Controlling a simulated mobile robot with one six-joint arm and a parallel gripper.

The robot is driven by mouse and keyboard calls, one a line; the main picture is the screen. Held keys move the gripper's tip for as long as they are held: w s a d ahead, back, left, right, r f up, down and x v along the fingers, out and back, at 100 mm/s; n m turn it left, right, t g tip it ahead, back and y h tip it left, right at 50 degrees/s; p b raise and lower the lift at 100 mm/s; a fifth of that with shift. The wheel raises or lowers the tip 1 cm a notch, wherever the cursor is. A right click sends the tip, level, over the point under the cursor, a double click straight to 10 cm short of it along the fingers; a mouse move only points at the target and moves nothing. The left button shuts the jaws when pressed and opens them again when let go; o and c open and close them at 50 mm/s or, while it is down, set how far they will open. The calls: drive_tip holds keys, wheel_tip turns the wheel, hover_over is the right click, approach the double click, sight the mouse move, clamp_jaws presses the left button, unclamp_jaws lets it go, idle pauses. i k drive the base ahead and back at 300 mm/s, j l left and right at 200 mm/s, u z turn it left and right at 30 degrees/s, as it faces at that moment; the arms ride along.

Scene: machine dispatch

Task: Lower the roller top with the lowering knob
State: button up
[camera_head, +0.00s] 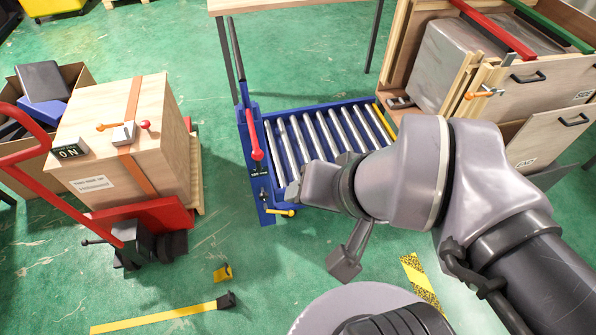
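The roller top (297,136) is a blue frame with several bare metal rollers, in the middle of the view. At its left end stands a blue post with a red-handled lever (254,143). Low on the same end is a small yellow-handled knob (283,212); which of these is the lowering knob is not marked legibly. My gripper (306,190) is at the front left corner of the roller top, just above and right of the yellow knob. Its fingers are hard to make out, and I cannot tell if it touches anything. My arm hides the roller top's front right part.
A wooden crate (172,143) on a red pallet jack (30,152) stands at left. A wooden case with a metal block (440,65) is at the back right. A table (270,4) is behind the rollers.

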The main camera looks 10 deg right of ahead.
sight(263, 196)
drive_tip(key=j+z, duration=0.2)
drive_tip(key=j, duration=0.25)
drive_tip(key=k+j+z, duration=0.2)
drive_tip(key=j, duration=0.3)
drive_tip(key=j+z, duration=0.2)
drive_tip(key=j, duration=0.25)
drive_tip(key=i+j, duration=0.25)
drive_tip(key=i, duration=0.2)
